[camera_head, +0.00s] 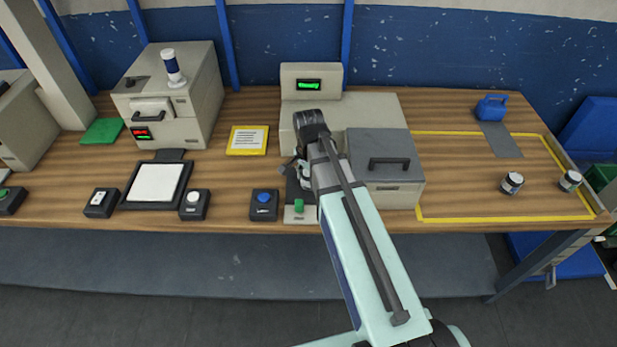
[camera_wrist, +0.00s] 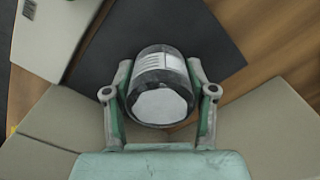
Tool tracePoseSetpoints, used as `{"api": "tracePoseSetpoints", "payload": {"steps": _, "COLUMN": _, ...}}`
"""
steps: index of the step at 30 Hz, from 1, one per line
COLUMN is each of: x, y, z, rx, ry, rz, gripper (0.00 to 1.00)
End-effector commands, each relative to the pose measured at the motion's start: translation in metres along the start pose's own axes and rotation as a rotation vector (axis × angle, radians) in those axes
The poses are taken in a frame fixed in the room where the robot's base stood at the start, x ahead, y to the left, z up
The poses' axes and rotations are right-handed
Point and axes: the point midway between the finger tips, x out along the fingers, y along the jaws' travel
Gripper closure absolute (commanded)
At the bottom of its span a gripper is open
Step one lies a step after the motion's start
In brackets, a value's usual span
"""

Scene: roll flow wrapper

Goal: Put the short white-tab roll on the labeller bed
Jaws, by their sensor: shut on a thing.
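A short dark roll (camera_wrist: 160,62) with a white label band and a pale end face sits between the two fingers of my gripper (camera_wrist: 160,82) in the wrist view. The gripper is shut on it from both sides. A dark flat plate (camera_wrist: 215,45) shows behind the roll; I cannot tell whether the roll touches it. In the head view my gripper (camera_head: 302,172) is over a dark bed (camera_head: 294,198) beside the beige machine with the green display (camera_head: 308,84). My arm hides most of the roll and part of this bed there.
A grey lidded box (camera_head: 388,148) stands close right of my arm. Two small rolls, one nearer (camera_head: 512,184) and one at the edge (camera_head: 570,180), stand right. A blue-button box (camera_head: 264,202) is left of the bed. The yellow-taped area (camera_head: 460,216) is mostly clear.

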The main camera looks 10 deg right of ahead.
Motion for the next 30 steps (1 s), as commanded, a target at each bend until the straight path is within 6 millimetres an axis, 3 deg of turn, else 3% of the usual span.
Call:
{"api": "tracePoseSetpoints", "payload": {"steps": 8, "x": 0.004, "y": 0.000, "z": 0.000, "rx": 0.000, "ry": 0.000, "rz": 0.000, "gripper": 0.84}}
{"api": "tracePoseSetpoints", "payload": {"steps": 9, "x": 0.003, "y": 0.000, "z": 0.000, "rx": 0.000, "ry": 0.000, "rz": 0.000, "gripper": 0.34}}
{"api": "tracePoseSetpoints", "payload": {"steps": 10, "x": 0.003, "y": 0.000, "z": 0.000, "rx": 0.000, "ry": 0.000, "rz": 0.000, "gripper": 0.23}}
{"api": "tracePoseSetpoints", "payload": {"steps": 11, "x": 0.003, "y": 0.000, "z": 0.000, "rx": 0.000, "ry": 0.000, "rz": 0.000, "gripper": 0.19}}
{"api": "tracePoseSetpoints", "payload": {"steps": 24, "x": -0.002, "y": 0.000, "z": 0.000, "rx": 0.000, "ry": 0.000, "rz": 0.000, "gripper": 0.19}}
{"api": "tracePoseSetpoints", "payload": {"steps": 30, "x": -0.019, "y": -0.001, "z": 0.000, "rx": 0.000, "ry": 0.001, "rz": -0.002, "gripper": 0.19}}
